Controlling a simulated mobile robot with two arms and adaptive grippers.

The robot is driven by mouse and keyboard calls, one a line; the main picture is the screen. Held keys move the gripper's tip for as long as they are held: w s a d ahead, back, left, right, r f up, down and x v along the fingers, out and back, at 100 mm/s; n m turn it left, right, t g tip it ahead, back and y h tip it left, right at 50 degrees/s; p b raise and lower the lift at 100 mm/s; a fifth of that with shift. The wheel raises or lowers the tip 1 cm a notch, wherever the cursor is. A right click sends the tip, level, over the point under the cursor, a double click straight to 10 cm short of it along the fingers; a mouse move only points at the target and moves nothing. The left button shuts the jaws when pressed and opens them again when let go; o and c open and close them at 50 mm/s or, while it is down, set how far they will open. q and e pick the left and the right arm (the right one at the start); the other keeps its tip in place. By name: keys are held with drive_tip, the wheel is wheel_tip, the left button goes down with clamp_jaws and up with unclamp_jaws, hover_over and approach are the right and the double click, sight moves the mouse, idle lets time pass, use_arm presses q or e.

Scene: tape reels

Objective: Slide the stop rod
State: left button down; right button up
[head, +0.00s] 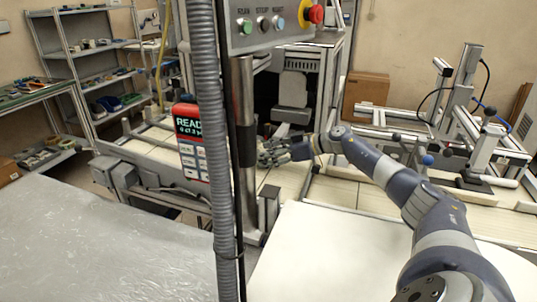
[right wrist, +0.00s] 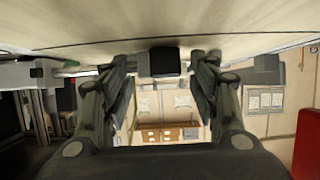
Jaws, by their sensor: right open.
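My right gripper (head: 268,154) reaches in from the right in the head view, low over the pale bench top beside the grey post. In the right wrist view its two fingers stand apart, and it is open. A dark block (right wrist: 164,62) shows between the fingertips, with a gap on each side. A thin grey bar (right wrist: 74,73) runs in from the left at the same height. It may be the stop rod with its dark end, but I cannot tell for sure. In the head view the gripper hides this spot. My left gripper is not in view.
A grey post (head: 243,150) and a ribbed hose (head: 205,120) stand left of the gripper. A control panel (head: 270,22) with a red button hangs above. A metal frame fixture (head: 470,120) stands at right. A white surface (head: 330,250) in front is clear.

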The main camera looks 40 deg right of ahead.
drive_tip(key=shift+c, duration=0.2)
clamp_jaws()
drive_tip(key=shift+w+d, duration=0.4)
drive_tip(key=shift+d, duration=0.35)
drive_tip(key=shift+w+d, duration=0.4)
drive_tip(key=shift+d, duration=0.35)
drive_tip(key=shift+w+d, duration=0.25)
drive_tip(key=shift+d, duration=0.3)
drive_tip(key=shift+o, duration=0.2)
unclamp_jaws()
